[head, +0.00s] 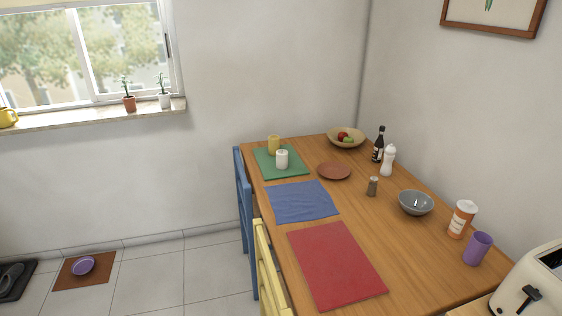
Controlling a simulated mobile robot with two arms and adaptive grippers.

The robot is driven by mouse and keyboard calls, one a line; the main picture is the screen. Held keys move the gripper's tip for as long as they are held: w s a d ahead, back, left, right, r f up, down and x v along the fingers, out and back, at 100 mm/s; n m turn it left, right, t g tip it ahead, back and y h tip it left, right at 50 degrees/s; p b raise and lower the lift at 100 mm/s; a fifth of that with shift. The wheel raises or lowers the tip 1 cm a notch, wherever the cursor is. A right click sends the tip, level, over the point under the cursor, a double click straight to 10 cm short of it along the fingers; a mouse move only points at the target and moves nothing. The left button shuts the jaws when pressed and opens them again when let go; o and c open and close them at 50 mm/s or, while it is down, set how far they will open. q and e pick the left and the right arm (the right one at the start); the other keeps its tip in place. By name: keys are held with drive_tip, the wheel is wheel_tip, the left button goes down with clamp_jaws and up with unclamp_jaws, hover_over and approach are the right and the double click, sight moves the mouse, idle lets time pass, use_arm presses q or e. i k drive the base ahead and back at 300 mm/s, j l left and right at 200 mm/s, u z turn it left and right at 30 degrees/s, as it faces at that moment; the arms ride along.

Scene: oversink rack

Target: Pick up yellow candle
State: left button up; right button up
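The yellow candle (274,145) stands upright near the back left corner of the wooden table (315,204). It is at the back edge of a green mat (296,170). A white candle (282,159) stands in front of it, a little to the right, and hides part of its lower side. Neither of my grippers shows in the head view.
A blue cloth (303,201) and a red mat (336,264) lie nearer on the table. A brown plate (334,171), fruit bowl (334,145), dark bottle (378,145) and grey bowl (416,203) stand to the right. Blue (246,225) and yellow (268,270) chairs line the left edge.

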sight(274, 140)
drive_tip(key=z, duration=0.85)
drive_tip(key=i+j+z, duration=0.15)
drive_tip(key=j+z, duration=0.8)
drive_tip(key=j, duration=0.15)
drive_tip(key=j+z, duration=0.5)
drive_tip(key=k+j+z, duration=0.2)
drive_tip(key=j+z, duration=0.25)
drive_tip(key=j, duration=0.15)
